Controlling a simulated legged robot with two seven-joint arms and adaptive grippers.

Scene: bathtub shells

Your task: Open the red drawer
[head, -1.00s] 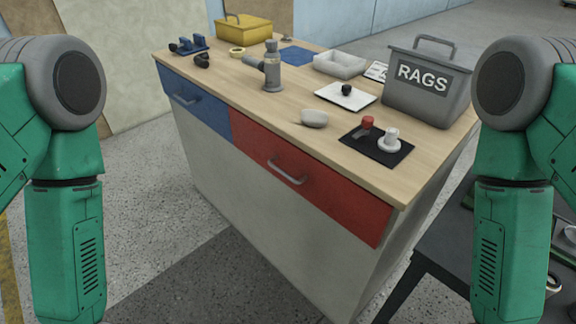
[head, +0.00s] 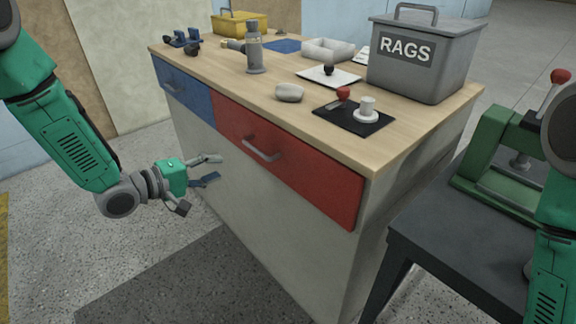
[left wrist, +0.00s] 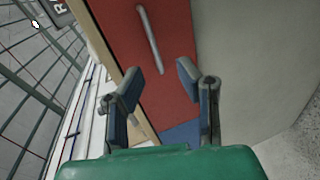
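The red drawer (head: 310,178) is closed in the front of the wood-topped cabinet, right of the blue drawer (head: 183,96). Its grey bar handle (head: 261,151) runs across the upper left part of its face. My left gripper (head: 214,169) is open and empty, in front of the cabinet, left of and a little below the handle. In the left wrist view the open fingers (left wrist: 158,85) point toward the red drawer (left wrist: 178,45), with the handle (left wrist: 150,40) ahead and apart from them. My right gripper is out of view; only part of my right arm shows.
A dark table (head: 450,235) with a green press (head: 500,160) stands at right.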

